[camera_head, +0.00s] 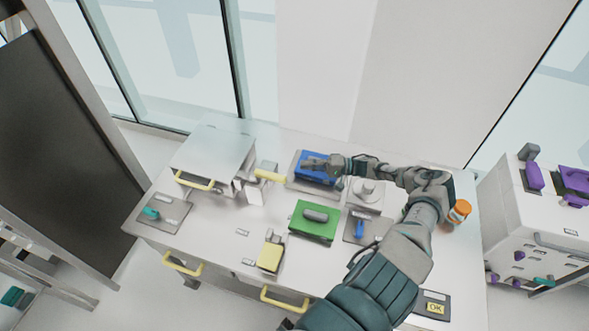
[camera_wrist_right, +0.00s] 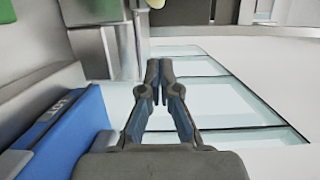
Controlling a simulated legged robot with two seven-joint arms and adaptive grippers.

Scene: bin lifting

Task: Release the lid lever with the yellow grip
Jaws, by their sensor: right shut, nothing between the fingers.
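The lid lever's yellow grip (camera_head: 270,175) sticks out to the right of the white lidded box (camera_head: 214,152) on the table. The lid looks flat and closed. My right gripper (camera_head: 305,163) is over the blue block, just right of the yellow grip and apart from it. In the right wrist view my right gripper (camera_wrist_right: 160,72) has its fingertips together with nothing between them. My left gripper is not in view.
The blue block (camera_wrist_right: 70,140) is close beside my right gripper. A green block with a grey handle (camera_head: 313,232), a white block with a knob (camera_head: 366,203) and a yellow block (camera_head: 270,257) stand nearby. An orange bottle (camera_head: 459,211) is at the right. Yellow drawer handles (camera_head: 285,303) line the front.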

